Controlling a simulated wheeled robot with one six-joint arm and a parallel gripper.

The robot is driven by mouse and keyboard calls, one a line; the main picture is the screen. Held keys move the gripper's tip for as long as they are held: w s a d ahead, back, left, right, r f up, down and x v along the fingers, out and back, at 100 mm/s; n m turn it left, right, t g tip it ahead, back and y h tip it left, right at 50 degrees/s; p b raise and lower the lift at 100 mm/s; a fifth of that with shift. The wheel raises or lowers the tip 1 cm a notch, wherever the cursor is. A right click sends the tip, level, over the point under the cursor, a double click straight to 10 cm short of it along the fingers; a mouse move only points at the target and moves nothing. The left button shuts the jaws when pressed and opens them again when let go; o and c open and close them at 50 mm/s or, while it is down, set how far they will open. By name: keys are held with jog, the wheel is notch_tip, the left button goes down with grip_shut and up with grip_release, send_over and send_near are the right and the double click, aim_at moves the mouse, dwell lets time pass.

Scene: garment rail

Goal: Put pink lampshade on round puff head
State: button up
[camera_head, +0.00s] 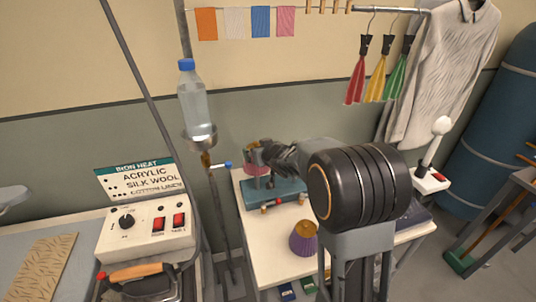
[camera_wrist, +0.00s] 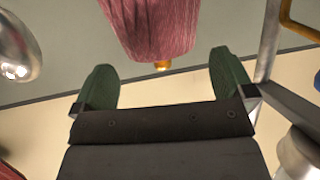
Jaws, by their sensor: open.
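The pink lampshade (camera_wrist: 150,27) hangs into the top middle of the wrist view, with a small gold tip (camera_wrist: 163,66) at its narrow end. It also shows in the head view (camera_head: 257,168) at the blue stand, partly hidden by my gripper (camera_head: 275,158). My gripper (camera_wrist: 163,88) is open, its green fingers spread to either side of the shade's narrow end, with gaps on both sides. A shiny rounded head (camera_wrist: 17,48) is at the wrist view's left edge. A white rounded head (camera_head: 441,126) stands upright on a small base at right. I cannot tell whether they are the same.
The blue stand (camera_head: 291,190) sits on a white table (camera_head: 266,240). A purple lampshade (camera_head: 303,239) stands near the front. A water bottle (camera_head: 193,100) on a pole is at left, beside the iron heat control box (camera_head: 148,235). My arm hides much of the table's right.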

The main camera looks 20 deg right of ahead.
jog(key=s+d+r+m+g+h, duration=0.1)
jog(key=s+d+r+h, duration=0.1)
jog(key=s, duration=0.4)
jog(key=s+d+r+m+h, duration=0.1)
jog(key=s+r, duration=0.2)
jog(key=s, duration=0.3)
jog(key=s+a+f+g, duration=0.1)
jog(key=s+g, duration=0.2)
jog(key=s, duration=0.7)
jog(key=s+a+f+g, duration=0.1)
jog(key=s+g, duration=0.3)
jog(key=s, duration=0.6)
jog(key=shift+a+f+g+y+p, duration=0.3)
jog(key=shift+a+f, duration=0.05)
jog(key=shift+a, duration=0.35)
jog(key=shift+c, duration=0.5)
